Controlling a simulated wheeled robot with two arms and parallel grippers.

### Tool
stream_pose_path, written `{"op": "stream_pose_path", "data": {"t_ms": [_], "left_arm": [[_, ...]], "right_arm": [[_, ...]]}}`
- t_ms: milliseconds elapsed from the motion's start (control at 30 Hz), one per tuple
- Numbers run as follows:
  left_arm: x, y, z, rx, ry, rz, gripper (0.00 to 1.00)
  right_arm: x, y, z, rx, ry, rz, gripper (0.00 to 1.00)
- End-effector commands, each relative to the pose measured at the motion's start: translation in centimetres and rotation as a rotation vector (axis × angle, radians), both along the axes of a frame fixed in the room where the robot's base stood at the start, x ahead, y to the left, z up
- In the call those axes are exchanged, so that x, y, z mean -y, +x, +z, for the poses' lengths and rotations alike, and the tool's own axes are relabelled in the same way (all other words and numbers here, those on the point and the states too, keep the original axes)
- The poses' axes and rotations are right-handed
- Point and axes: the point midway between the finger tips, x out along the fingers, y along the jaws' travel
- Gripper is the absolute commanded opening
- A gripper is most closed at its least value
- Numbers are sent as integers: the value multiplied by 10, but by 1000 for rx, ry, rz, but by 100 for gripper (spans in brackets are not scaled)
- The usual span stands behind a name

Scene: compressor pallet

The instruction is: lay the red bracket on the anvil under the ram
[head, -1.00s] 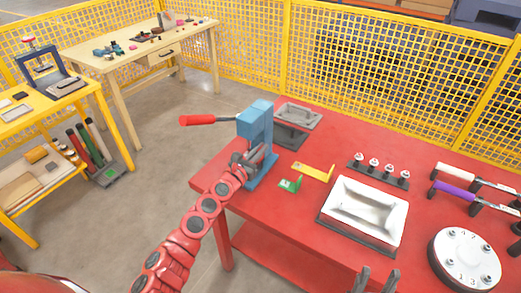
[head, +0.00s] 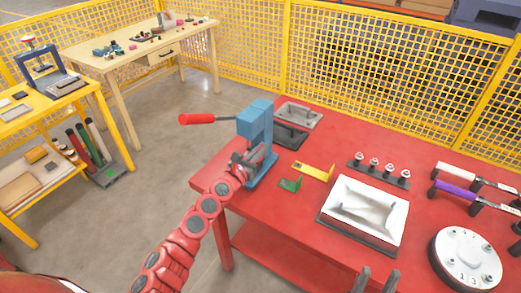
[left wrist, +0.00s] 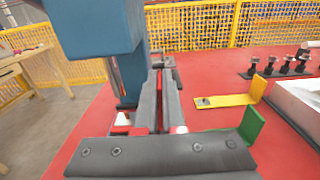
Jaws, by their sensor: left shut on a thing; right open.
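The blue press (head: 256,140) stands at the left corner of the red table, its lever (head: 197,119) with a red grip out to the left. My left gripper (head: 246,160) is at the front of the press, below its head; its fingers (left wrist: 160,100) are close together beside the blue column in the left wrist view. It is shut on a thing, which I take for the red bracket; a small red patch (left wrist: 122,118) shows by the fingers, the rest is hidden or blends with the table. The anvil is hidden. My right gripper (head: 376,281) is open at the bottom edge.
A green bracket (head: 290,185) and a yellow bracket (head: 315,171) lie right of the press. A white tray (head: 366,212) and a rack of several pegs (head: 378,172) are further right. A grey tray (head: 298,115) sits behind the press. Yellow mesh fencing closes the back.

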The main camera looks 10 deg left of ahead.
Motion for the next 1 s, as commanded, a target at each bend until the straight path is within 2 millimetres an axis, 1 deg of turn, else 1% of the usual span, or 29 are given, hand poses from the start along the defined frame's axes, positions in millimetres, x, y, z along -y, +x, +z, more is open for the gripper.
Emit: {"op": "stream_pose_path", "data": {"t_ms": [67, 100, 167, 200, 300, 567, 733, 867, 1000], "left_arm": [[0, 0, 0, 0, 0, 0, 0], [0, 0, 0, 0, 0, 0, 8], [0, 0, 0, 0, 0, 0, 18], [0, 0, 0, 0, 0, 0, 26], [0, 0, 0, 0, 0, 0, 41], [0, 0, 0, 0, 0, 0, 41], [-5, -8, 0, 1, 4, 2, 41], [-9, -25, -2, -1, 6, 0, 41], [-20, -53, -4, -2, 8, -1, 41]], "right_arm": [[0, 0, -1, 0, 0, 0, 50], [0, 0, -1, 0, 0, 0, 50], [0, 0, -1, 0, 0, 0, 50], [0, 0, -1, 0, 0, 0, 50], [0, 0, -1, 0, 0, 0, 50], [0, 0, -1, 0, 0, 0, 50], [0, 0, -1, 0, 0, 0, 50], [0, 0, -1, 0, 0, 0, 50], [0, 0, -4, 0, 0, 0, 50]]}}
